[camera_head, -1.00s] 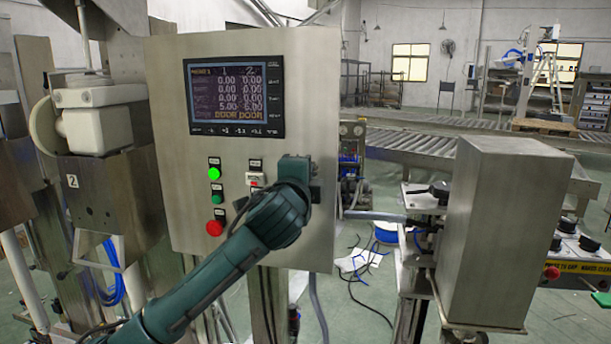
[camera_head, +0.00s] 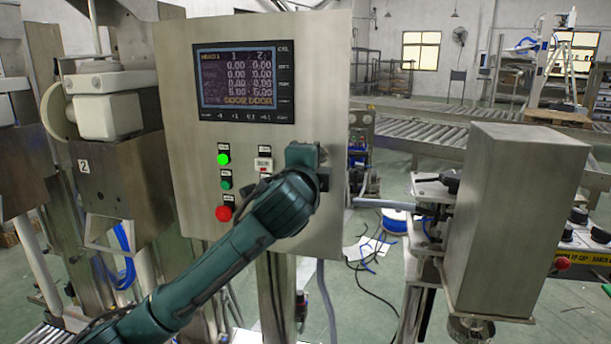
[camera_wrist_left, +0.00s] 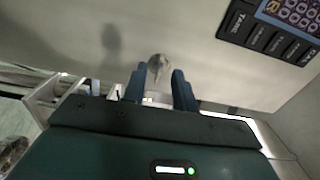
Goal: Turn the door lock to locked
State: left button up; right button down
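The door lock shows in the left wrist view as a small metallic knob (camera_wrist_left: 158,68) on the flat grey face of the control cabinet (camera_head: 320,60). My left gripper (camera_wrist_left: 160,78) points at the knob, with one dark finger on each side of it. The fingers are apart, and narrow gaps seem to show beside the knob; I cannot tell whether either finger touches it. In the head view my left gripper (camera_head: 306,158) is at the right part of the cabinet face and hides the lock. My right gripper is in neither view.
The cabinet carries a display (camera_head: 245,82), a lit green button (camera_head: 223,159), a dark green button (camera_head: 226,182) and a red button (camera_head: 223,213). A steel box (camera_head: 515,215) stands to the right. Cables hang between the two.

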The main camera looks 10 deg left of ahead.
pick_arm(q)
jog(key=s+b, duration=0.2)
jog(key=s, duration=1)
